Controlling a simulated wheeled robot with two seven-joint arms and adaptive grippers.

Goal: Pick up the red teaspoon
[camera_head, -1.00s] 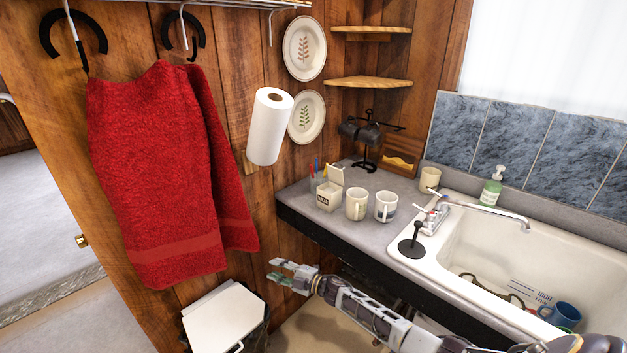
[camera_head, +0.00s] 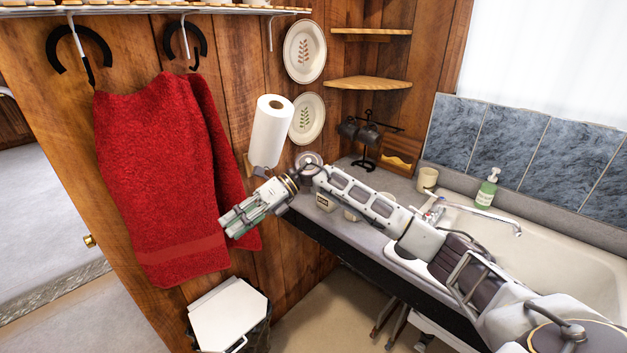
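I cannot make out the red teaspoon now; my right arm covers the part of the counter where a holder with thin coloured items stood. My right gripper (camera_head: 232,228) is raised in front of the wooden wall, beside the lower edge of the red towel, pointing down and left. I see no object in it, but its fingers are seen at an angle that does not show whether they are apart. My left gripper is out of view.
The counter (camera_head: 400,185) runs to the sink (camera_head: 560,245). A small labelled box (camera_head: 324,203) shows partly below my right arm. A paper towel roll (camera_head: 270,131) and red towel (camera_head: 165,180) hang nearby. A white-lidded bin (camera_head: 228,315) stands below.

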